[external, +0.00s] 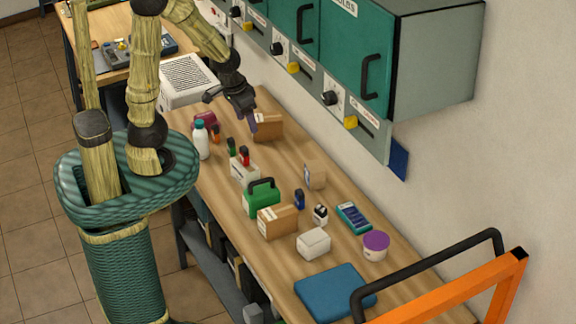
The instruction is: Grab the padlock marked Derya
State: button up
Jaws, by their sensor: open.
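Several small upright items that look like padlocks stand on the wooden bench (284,263): an orange one (216,135), a green one (231,147), a red one (244,157), a blue one (299,199) and a black and white one (320,215). No name is legible on any, so I cannot tell which is marked Derya. My gripper (233,110) is open and empty above the far part of the bench. It is above the orange and green ones, near a cardboard box (268,127), and partly overlaps that box in the picture.
A white bottle (201,142), green case (262,198), boxes (278,221) (314,243), a purple-lidded tub (375,246), a teal device (353,217) and a blue folder-like slab (335,290) crowd the bench. Green wall cabinets (350,50) overhang its back; an orange rail (450,300) stands at front right.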

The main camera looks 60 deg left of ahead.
jog(key=w+d+f+n+b, duration=0.1)
jog(key=w+f+n+b, duration=0.35)
jog(key=n, duration=0.45)
jog(key=n+t+b, duration=0.2)
jog(key=n+b, duration=0.5)
jog(key=n, duration=1.8)
send_near(299, 190)
jog(key=v, duration=0.6)
jog(key=shift+w+a+n, duration=0.1)
jog(key=shift+w+n, duration=0.1)
jog(key=shift+n, duration=0.1)
jog(key=shift+f, duration=0.1)
jog(key=x, duration=1.2)
jog(key=shift+s+f+b, duration=0.1)
jog(key=shift+b, duration=0.3)
jog(key=shift+f, duration=0.1)
